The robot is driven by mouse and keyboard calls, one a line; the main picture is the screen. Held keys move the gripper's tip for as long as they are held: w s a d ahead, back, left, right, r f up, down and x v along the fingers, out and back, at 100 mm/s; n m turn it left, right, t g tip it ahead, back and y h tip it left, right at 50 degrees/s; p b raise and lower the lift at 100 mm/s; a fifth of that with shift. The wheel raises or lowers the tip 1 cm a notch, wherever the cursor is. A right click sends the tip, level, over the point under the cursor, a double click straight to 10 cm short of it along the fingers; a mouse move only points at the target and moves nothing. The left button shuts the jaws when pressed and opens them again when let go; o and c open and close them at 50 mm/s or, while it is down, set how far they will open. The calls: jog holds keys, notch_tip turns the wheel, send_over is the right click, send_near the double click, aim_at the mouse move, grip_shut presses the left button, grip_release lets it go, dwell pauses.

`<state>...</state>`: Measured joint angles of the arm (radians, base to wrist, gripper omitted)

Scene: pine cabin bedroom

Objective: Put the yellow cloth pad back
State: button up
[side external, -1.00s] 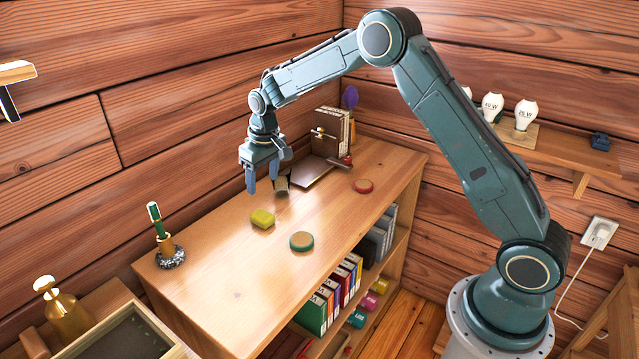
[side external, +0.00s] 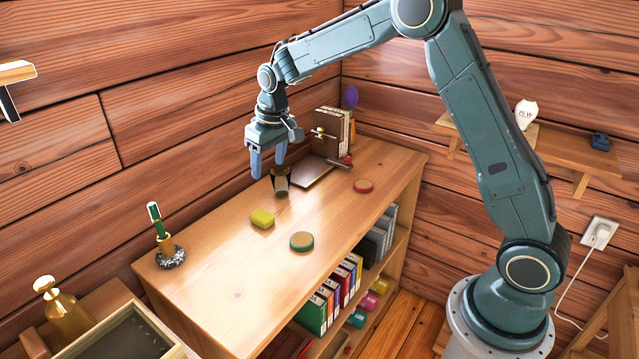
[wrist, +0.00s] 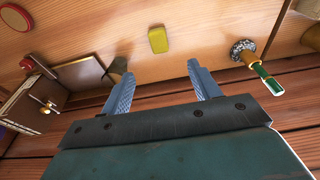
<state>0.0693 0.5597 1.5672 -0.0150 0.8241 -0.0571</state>
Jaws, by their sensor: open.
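The yellow cloth pad (side external: 262,219) lies on the wooden shelf top, left of the middle. In the wrist view the yellow cloth pad (wrist: 158,39) lies beyond my fingertips, a little left of the middle of the gap, with clear wood around it. My gripper (side external: 268,176) is open and empty, pointing down above the back part of the shelf top, up and slightly right of the pad in the side view. Its two fingers also show in the wrist view (wrist: 158,72). Nothing is between them.
A dark cup-like object (side external: 281,181) stands close to my fingers. A pen holder (side external: 170,255) is at the left end.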

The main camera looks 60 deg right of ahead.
jog(key=s+a+r+t, duration=0.2)
jog(key=s+r, duration=1.2)
jog(key=s, duration=0.3)
jog(key=s+a+f+t, duration=0.1)
jog(key=s, duration=1.8)
jog(key=shift+a+f, duration=0.2)
